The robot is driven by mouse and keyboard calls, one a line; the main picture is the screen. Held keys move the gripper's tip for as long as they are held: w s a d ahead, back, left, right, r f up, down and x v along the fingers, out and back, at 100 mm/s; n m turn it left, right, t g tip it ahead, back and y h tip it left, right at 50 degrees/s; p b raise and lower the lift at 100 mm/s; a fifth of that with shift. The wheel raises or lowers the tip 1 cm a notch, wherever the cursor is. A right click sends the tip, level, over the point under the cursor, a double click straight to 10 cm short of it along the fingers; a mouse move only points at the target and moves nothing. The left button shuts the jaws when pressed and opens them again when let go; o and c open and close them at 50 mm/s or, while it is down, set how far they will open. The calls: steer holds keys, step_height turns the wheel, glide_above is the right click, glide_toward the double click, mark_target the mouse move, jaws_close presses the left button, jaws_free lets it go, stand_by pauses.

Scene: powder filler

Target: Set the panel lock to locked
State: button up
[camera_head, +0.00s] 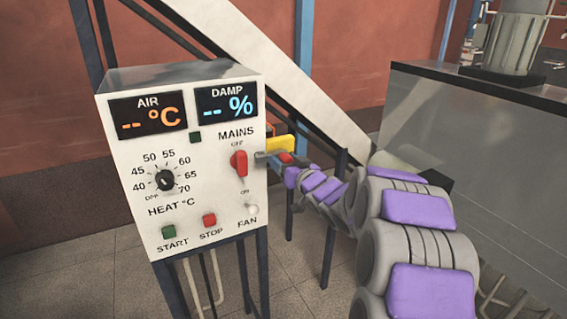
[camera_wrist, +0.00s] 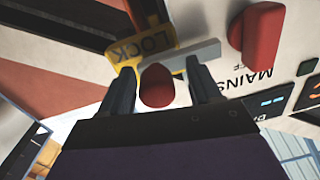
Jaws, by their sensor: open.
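The panel lock is at the right edge of the control box's front. Its yellow plate (camera_head: 281,143) reads LOCK in the wrist view (camera_wrist: 150,42). A grey bar (camera_wrist: 190,54) runs from the plate toward the red mains handle (camera_wrist: 262,35); in the head view the bar's end is close beside that handle (camera_head: 239,163). A red knob (camera_wrist: 157,86) sits below the plate. My gripper (camera_wrist: 159,70) is open, one finger on each side of the red knob, with gaps showing on both sides. In the head view my gripper (camera_head: 278,162) partly hides the lock.
The white control box (camera_head: 195,190) stands on dark legs and carries two displays, a black heat dial (camera_head: 166,180), start and stop buttons and a fan switch (camera_head: 252,209). A large grey cabinet (camera_head: 480,150) stands at the right, beyond my arm.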

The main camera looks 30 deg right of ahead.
steer(key=shift+w+d+f, duration=0.1)
steer(key=shift+d, duration=1)
steer(key=shift+a, duration=0.75)
steer(key=shift+c, duration=1.3)
steer(key=shift+a, duration=0.3)
steer(key=c, duration=0.3)
steer(key=shift+c, duration=0.7)
steer(key=shift+d, duration=0.5)
steer(key=c, duration=0.3)
steer(key=shift+c, duration=0.8)
jaws_close()
